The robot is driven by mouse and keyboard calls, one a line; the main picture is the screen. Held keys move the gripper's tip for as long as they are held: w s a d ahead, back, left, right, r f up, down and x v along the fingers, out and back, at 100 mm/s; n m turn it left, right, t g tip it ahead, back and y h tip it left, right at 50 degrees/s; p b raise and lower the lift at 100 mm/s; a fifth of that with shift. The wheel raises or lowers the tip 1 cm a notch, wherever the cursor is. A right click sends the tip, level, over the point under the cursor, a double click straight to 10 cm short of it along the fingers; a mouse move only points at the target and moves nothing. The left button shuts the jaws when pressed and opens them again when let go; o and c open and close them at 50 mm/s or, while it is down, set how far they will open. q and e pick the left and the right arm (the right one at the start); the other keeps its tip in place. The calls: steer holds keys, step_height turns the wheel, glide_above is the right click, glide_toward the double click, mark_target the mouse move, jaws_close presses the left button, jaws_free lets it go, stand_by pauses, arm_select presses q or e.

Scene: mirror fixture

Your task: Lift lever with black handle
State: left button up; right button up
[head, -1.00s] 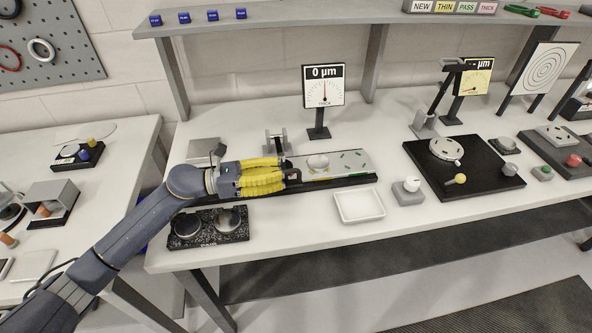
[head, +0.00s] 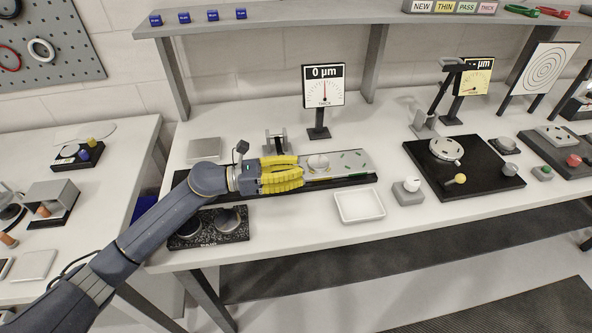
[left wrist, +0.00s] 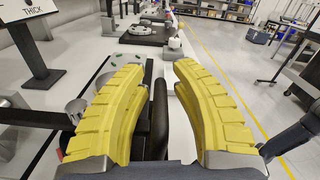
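My left gripper (head: 300,172) is over the black-based fixture (head: 345,183) on the middle bench, its yellow fingers pointing right along it. In the left wrist view my left gripper (left wrist: 162,68) is open, with its two fingers apart. A black handle (left wrist: 160,118) lies lengthwise between the fingers, with a visible gap to the right finger. I cannot tell whether the left finger touches it. In the head view the fingers hide the handle. A round metal part (head: 318,162) sits on the fixture's light plate beyond the fingertips. My right gripper is not in view.
A dial sign reading 0 µm (head: 323,86) stands behind the fixture. A white tray (head: 360,206) and a grey box with a white knob (head: 408,191) are in front and to the right. A speckled block with round cups (head: 235,224) lies below my left arm.

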arm_select(q)
jaws_close()
steer(key=shift+s, duration=0.1)
steer(key=shift+r, duration=0.1)
